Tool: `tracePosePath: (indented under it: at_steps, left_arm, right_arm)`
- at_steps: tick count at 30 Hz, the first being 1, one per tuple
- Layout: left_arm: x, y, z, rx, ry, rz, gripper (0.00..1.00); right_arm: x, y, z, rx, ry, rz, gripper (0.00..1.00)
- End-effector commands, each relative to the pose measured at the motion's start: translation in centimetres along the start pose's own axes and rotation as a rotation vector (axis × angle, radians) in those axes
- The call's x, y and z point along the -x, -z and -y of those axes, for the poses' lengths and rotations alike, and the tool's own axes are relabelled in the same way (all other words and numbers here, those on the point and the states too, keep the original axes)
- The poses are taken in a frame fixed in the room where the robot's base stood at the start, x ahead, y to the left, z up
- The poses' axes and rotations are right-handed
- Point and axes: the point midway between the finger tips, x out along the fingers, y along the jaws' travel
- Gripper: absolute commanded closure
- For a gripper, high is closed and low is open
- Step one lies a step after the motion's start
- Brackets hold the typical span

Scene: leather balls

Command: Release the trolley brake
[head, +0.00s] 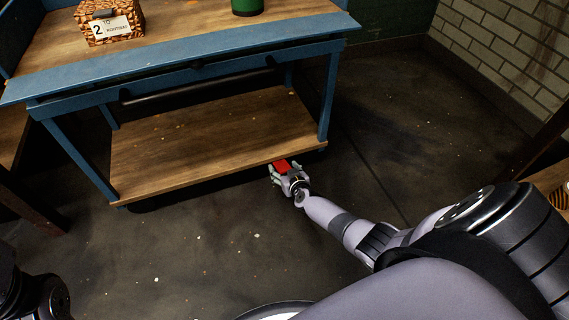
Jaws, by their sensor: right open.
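The trolley (190,72) has a blue frame, a wooden top and a lower wooden shelf (215,140). A small red part (284,165), probably the brake, shows low at the shelf's front edge near its right end. My right gripper (280,171) is down at this red part, with its fingers open on either side of it. I cannot tell whether the fingers touch it. The trolley's wheels are hidden. My left gripper is out of view.
A patterned box (109,22) with a label marked 2 and a green object (247,6) stand on the trolley top. A brick wall (510,45) rises at the right. The dark floor (385,120) is open right of the trolley. A striped item (560,196) shows at the right edge.

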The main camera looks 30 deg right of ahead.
Motion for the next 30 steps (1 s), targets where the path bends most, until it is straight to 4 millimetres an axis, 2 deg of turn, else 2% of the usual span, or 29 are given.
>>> tracePosePath:
  at_steps: [11, 18, 24, 30]
  left_arm:
    - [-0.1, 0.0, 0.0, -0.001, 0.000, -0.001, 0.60]
    - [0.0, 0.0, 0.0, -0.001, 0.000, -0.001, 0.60]
    - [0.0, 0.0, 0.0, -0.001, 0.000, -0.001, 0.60]
    - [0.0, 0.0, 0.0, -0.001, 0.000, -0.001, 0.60]
  right_arm:
    - [1.0, -0.1, 0.9, -0.014, 0.009, 0.005, 0.38]
    - [3.2, -0.1, 0.0, -0.008, -0.003, 0.000, 0.38]
    - [4.4, 0.5, 0.7, -0.014, 0.008, -0.009, 0.38]
    - [6.7, -0.2, 0.0, -0.002, -0.001, 0.001, 0.38]
